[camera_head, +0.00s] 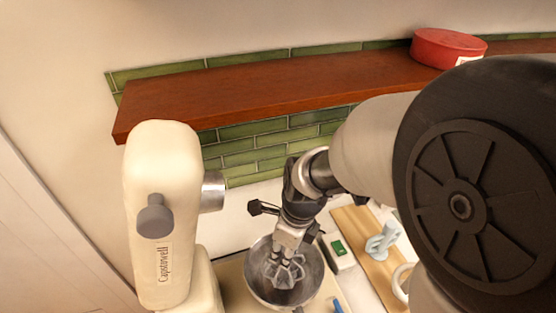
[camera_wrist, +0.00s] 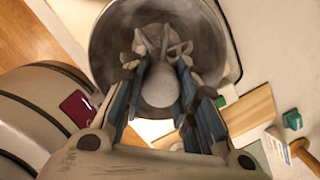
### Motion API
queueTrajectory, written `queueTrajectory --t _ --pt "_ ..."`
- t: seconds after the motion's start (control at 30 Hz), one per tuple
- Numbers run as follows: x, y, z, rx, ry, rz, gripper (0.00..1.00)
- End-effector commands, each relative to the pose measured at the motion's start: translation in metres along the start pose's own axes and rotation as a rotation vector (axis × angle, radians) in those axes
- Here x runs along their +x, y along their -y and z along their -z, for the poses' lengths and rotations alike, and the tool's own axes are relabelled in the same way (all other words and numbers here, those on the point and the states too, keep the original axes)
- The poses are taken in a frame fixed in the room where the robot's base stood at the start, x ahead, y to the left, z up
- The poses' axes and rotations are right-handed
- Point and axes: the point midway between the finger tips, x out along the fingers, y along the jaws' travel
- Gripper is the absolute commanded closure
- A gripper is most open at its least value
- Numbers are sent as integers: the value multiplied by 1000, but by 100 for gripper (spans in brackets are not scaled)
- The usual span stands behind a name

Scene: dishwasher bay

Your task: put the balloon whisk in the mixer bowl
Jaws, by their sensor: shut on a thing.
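The mixer bowl (camera_head: 254,291) is a grey metal bowl beside the cream stand mixer; its rim and inside also show in the wrist view (camera_wrist: 108,45). My gripper (camera_head: 284,258) points down over the bowl's mouth. It is shut on the balloon whisk (camera_head: 284,275), a grey thing with looped prongs. In the wrist view the whisk's pale rounded part (camera_wrist: 160,85) lies between the fingers, and its prongs point into the bowl. The whisk is within the bowl's outline. I cannot tell whether it touches the bowl.
The cream mixer (camera_head: 160,215) stands close on the left. A brown shelf (camera_head: 270,88) with a red round tin (camera_head: 447,48) runs along the wall. To the right lie a green-and-white box (camera_head: 339,251) and a wooden board (camera_head: 357,228) with a pale blue item (camera_head: 381,243).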

Motion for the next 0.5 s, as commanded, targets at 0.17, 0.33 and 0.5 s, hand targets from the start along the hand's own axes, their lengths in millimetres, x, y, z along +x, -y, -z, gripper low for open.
queueTrajectory --t 0.17,0.33,0.5 --pt "13 0 2 -1 1 0 100" --pt "35 0 5 0 -1 -1 100" --pt "53 0 8 -1 0 0 100"
